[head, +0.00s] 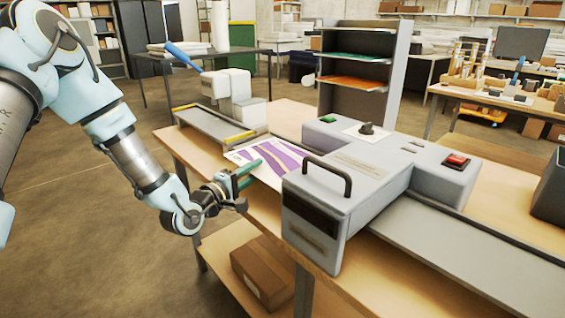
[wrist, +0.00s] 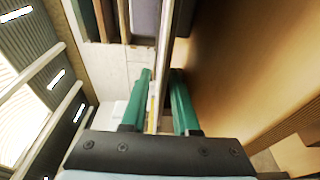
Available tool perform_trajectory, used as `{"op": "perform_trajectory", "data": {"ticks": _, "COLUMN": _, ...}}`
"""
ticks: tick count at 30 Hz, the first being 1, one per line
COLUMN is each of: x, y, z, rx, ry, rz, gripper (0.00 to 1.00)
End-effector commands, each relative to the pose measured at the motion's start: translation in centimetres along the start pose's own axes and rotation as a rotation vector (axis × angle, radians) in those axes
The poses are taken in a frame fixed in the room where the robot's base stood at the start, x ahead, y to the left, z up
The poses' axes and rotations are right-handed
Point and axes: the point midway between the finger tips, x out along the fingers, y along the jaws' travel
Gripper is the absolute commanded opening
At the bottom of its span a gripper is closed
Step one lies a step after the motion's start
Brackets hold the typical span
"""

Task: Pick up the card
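The card (head: 277,157), white with purple and tan bands, lies flat on the wooden table beside the laminator's grey body. My gripper (head: 246,175) is at the table's front edge, level with the card's near edge. Its green fingers are apart, one above the other. In the wrist view, the fingers (wrist: 161,100) stand on either side of a thin pale edge (wrist: 154,120), which looks like the card seen edge-on.
The grey laminator (head: 345,175) with a black handle stands right of the card. A trimmer with a blue lever (head: 183,56) is behind left. A shelf rack (head: 362,75) stands at the back. A cardboard box (head: 262,272) sits on the lower shelf. The floor left is clear.

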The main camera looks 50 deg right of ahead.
Motion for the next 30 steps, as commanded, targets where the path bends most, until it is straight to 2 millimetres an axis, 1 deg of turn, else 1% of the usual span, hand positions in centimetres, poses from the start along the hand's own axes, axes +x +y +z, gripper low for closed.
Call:
{"op": "perform_trajectory", "data": {"ticks": 1, "x": -0.01, "y": 0.01, "z": -0.01, "rx": 0.0, "ry": 0.0, "rz": 0.0, "gripper": 0.22}}
{"op": "perform_trajectory", "data": {"ticks": 7, "x": -0.02, "y": 0.02, "z": 0.0, "rx": 0.0, "ry": 0.0, "rz": 0.0, "gripper": 0.0}}
{"op": "perform_trajectory", "data": {"ticks": 30, "x": -0.03, "y": 0.0, "z": 0.0, "rx": 0.0, "ry": 0.0, "rz": 0.0, "gripper": 0.0}}
